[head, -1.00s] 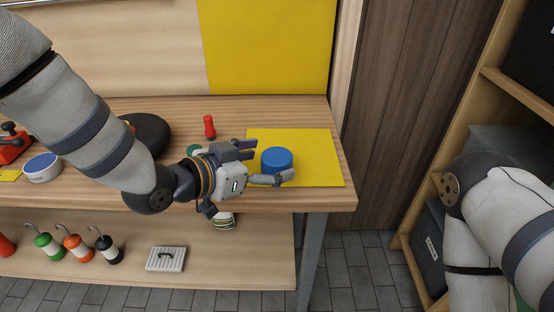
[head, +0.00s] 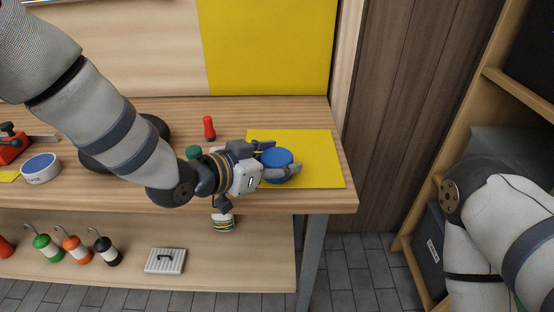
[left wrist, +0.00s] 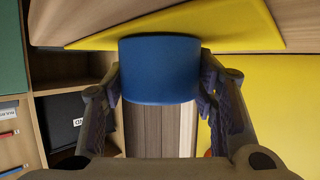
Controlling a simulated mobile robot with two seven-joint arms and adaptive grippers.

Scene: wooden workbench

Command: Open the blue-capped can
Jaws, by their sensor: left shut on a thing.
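The blue cap (head: 277,161) sits on the yellow mat (head: 318,165) at the right end of the workbench. In the head view I see only its blue top and side; any can body under it is hidden. My left gripper (head: 281,159) reaches in from the left with one finger on each side of the cap, shut on it. In the left wrist view the blue cap (left wrist: 160,69) fills the space between the two fingers (left wrist: 160,95). My right arm shows at the right edge, but its gripper is out of view.
A red-handled thing (head: 209,128) stands behind my left gripper. A wooden shelf unit (head: 520,95) is at the right.

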